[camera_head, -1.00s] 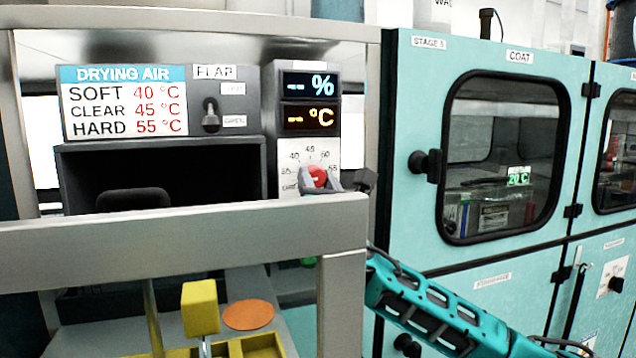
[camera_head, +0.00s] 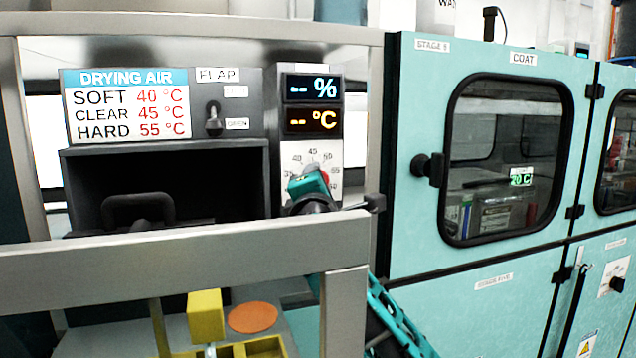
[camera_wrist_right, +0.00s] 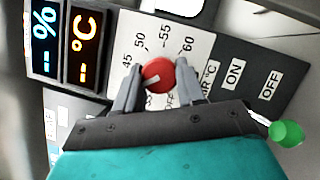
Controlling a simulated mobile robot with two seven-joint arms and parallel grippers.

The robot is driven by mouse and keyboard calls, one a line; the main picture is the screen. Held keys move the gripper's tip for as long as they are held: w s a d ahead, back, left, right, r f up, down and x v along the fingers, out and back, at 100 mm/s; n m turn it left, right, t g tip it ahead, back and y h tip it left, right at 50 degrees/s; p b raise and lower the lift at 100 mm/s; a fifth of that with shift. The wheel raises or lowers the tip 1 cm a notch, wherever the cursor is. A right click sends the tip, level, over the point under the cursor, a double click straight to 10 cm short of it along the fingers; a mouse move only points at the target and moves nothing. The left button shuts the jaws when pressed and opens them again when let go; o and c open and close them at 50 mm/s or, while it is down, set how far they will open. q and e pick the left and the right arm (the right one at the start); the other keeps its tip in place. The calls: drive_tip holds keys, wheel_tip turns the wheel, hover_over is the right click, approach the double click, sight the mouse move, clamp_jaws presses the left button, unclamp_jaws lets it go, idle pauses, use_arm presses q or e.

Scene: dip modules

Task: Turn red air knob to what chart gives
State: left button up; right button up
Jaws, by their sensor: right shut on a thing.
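The red air knob (camera_head: 325,179) sits on a white dial plate under the displays, mostly hidden by my right gripper in the head view. In the right wrist view the red knob (camera_wrist_right: 158,74) lies between the two grey fingers of my right gripper (camera_wrist_right: 158,85), which is shut on it. The knob's pale mark points down-left in that view; I cannot tell its exact setting. The drying air chart (camera_head: 127,104) reads SOFT 40 °C, CLEAR 45 °C, HARD 55 °C. The °C display (camera_head: 311,120) shows dashes. My left gripper is not in view.
A grey frame bar (camera_head: 180,248) crosses in front of the dryer. The flap lever (camera_head: 213,120) is left of the displays. A green knob (camera_wrist_right: 287,133) is near the gripper. A yellow block (camera_head: 206,317) and orange disc (camera_head: 253,317) are below. Teal cabinets stand right.

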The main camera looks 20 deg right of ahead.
drive_tip(key=shift+r+m+g+y, duration=0.15)
drive_tip(key=shift+m+g, duration=0.55)
drive_tip(key=shift+m, duration=1.1)
drive_tip(key=shift+r+m+g+y, duration=0.15)
drive_tip(key=shift+m+g, duration=0.55)
drive_tip(key=shift+m, duration=1.1)
drive_tip(key=shift+f, duration=0.1)
drive_tip(key=o, duration=1.1)
drive_tip(key=shift+c, duration=0.2)
drive_tip(key=v, duration=0.7)
drive_tip(key=shift+s+b, duration=0.2)
drive_tip(key=shift+b, duration=0.2)
